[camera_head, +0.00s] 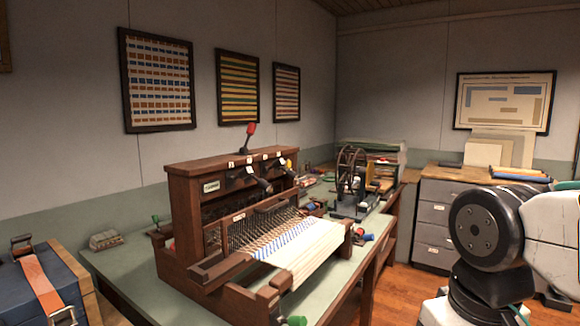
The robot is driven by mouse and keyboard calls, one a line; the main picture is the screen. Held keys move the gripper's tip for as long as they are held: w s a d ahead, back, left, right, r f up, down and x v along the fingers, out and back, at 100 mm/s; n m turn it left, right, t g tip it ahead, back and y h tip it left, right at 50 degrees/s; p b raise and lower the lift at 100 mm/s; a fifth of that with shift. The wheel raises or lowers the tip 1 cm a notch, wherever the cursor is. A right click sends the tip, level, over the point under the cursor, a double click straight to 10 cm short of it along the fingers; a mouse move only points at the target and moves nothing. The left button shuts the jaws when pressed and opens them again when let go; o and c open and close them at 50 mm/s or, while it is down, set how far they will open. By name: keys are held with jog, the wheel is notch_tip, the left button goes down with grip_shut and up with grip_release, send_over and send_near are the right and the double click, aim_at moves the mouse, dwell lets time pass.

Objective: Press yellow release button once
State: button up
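A wooden tabletop loom (186,230) stands on a green-topped table, with white and blue striped cloth (310,248) stretched over its front. A small yellow spot (289,164) shows at the right end of the loom's top, beside dark levers. It is too small to tell whether it is a button or a handle tip. No other clear yellow button shows. Parts of my arm show at the lower right, apart from the loom. My gripper is out of view.
A red-tipped lever (251,129) rises from the loom's top. A wheeled device (350,183) stands behind, on the green-topped table (118,262). A blue case (40,290) with an orange strap is at lower left. Grey drawers (433,213) stand at right. Wooden floor shows between table and drawers.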

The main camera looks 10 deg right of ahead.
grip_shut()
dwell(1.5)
